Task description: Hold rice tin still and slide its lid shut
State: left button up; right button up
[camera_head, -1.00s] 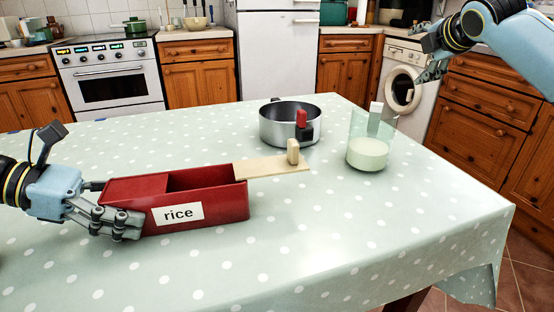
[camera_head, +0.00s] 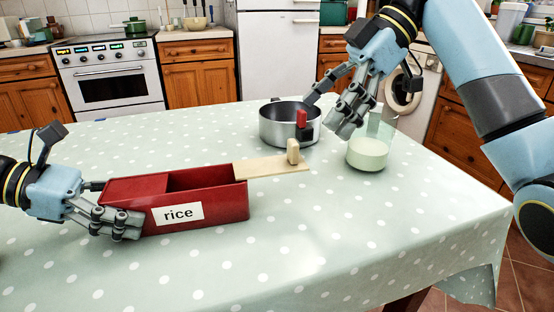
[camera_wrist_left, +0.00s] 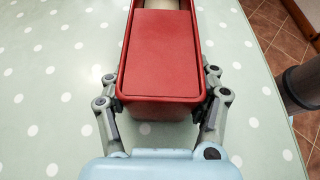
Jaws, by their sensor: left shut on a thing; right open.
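The red rice tin (camera_head: 225,209) stands on the table with a "rice" label on its front. Its pale wooden lid (camera_head: 270,168) sticks out past the tin's right end, with an upright knob (camera_head: 293,151) near the lid's outer end. Part of the tin's top is open. My left gripper (camera_head: 112,208) is shut on the tin's left end. The left wrist view shows its fingers (camera_wrist_left: 162,105) on both sides of the tin (camera_wrist_left: 160,55). My right gripper (camera_head: 328,112) is open and empty, above and to the right of the lid knob, in front of the glass jar's upper part.
A metal pot (camera_head: 285,127) with a red-and-black piece at its rim stands behind the lid. A glass jar (camera_head: 367,155) with pale contents stands to the right, partly hidden by my right gripper. The front of the spotted table (camera_head: 300,240) is clear.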

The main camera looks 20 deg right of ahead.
aim_at(297, 142)
jog(key=shift+s+x, duration=0.1)
jog(key=shift+x, duration=1.7)
jog(key=shift+s+x, duration=0.15)
jog(key=shift+x, duration=1.65)
jog(key=shift+c, duration=0.2)
grip_shut()
